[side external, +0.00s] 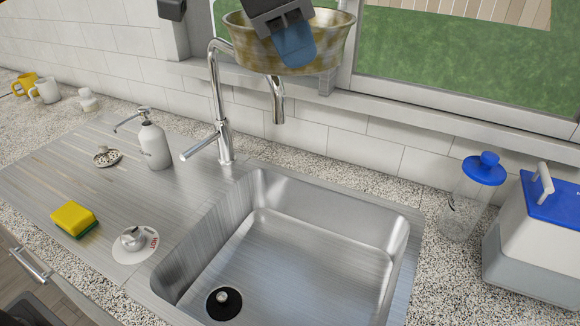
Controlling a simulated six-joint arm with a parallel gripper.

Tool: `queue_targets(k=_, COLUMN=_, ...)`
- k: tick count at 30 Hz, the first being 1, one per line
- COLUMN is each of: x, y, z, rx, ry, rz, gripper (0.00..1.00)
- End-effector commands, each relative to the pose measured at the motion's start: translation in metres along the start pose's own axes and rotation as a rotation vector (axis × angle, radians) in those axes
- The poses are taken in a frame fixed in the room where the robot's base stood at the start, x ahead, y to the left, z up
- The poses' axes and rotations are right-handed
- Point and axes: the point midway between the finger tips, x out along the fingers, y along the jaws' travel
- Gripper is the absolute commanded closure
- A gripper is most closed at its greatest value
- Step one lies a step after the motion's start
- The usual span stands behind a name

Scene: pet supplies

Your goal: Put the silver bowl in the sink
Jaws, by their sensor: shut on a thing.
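A bowl (252,50) with a patchy brown-gold and silver-grey surface is at the top of the side view, raised in front of the window. My gripper (292,46) reaches over the bowl's near wall and is shut on it. A blue fingertip shows against the outside of the bowl; the other finger is hidden. The bowl looks roughly upright, and its inside is mostly hidden. The steel sink (300,255) is below in the counter, empty, with a dark drain (224,302) at its near left.
The faucet (219,110) stands behind the sink, its spout close under the bowl. A soap bottle (154,145), sponge (73,219) and drain knob (133,239) are on the left. A blue-lidded jar (466,205) and cooler (535,245) stand right. Mugs (45,90) are far left.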

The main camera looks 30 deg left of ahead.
Motion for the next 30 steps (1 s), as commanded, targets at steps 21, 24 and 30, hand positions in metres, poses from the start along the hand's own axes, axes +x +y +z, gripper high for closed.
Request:
queue_targets(k=21, x=0.026, y=0.107, z=-0.004, rx=0.223, ry=0.044, rz=0.09, gripper=1.0)
queue_targets(k=24, x=0.045, y=0.111, z=0.004, rx=0.223, ry=0.044, rz=0.09, gripper=1.0)
queue_targets(k=30, x=0.119, y=0.126, z=0.035, rx=0.223, ry=0.037, rz=0.092, gripper=1.0)
